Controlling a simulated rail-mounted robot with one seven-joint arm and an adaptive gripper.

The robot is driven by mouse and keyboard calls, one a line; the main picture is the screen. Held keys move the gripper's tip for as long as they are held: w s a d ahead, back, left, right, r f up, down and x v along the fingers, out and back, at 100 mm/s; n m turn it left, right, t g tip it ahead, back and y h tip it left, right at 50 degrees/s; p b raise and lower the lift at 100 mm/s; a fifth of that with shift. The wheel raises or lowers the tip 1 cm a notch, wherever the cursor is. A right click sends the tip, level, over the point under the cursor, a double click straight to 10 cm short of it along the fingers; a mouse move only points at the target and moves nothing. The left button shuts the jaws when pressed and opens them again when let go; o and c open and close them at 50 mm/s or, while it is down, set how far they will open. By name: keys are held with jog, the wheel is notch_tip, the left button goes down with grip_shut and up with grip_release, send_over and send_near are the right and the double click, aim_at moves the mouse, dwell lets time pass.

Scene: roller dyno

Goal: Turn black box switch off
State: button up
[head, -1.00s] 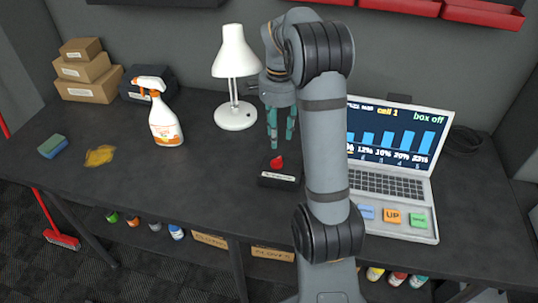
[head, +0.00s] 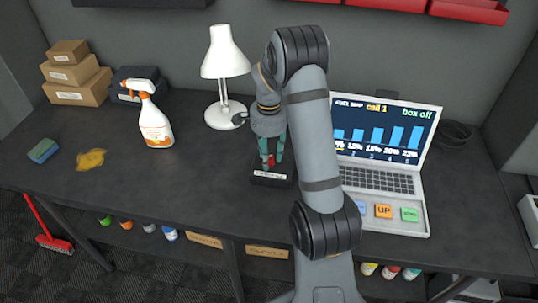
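The black box (head: 272,179) sits on the dark workbench, with a white label on its front. Its red switch knob (head: 269,160) stands on top and is partly hidden. My gripper (head: 272,163) points down over the box. Its two teal fingers are apart, one on each side of the red knob. I cannot tell whether they touch it. The laptop (head: 385,185) to the right shows "box off" in green on its screen, above a blue bar chart.
A white lamp (head: 225,60) stands behind and left of my gripper. Stacked cardboard boxes (head: 76,82) stand at the back left. The bench between cloth and black box is clear.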

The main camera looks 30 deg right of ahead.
jog(key=shift+c, duration=1)
grip_shut()
jog(key=shift+n, duration=0.4)
jog(key=n+b, duration=0.1)
jog(key=n, duration=0.1)
jog(key=shift+w+n, duration=0.1)
jog(key=shift+n, duration=0.3)
jog(key=shift+d+n+b, duration=0.15)
jog(key=shift+n+b, duration=0.3)
jog(key=shift+n, duration=1.35)
jog(key=shift+o, duration=0.8)
grip_release()
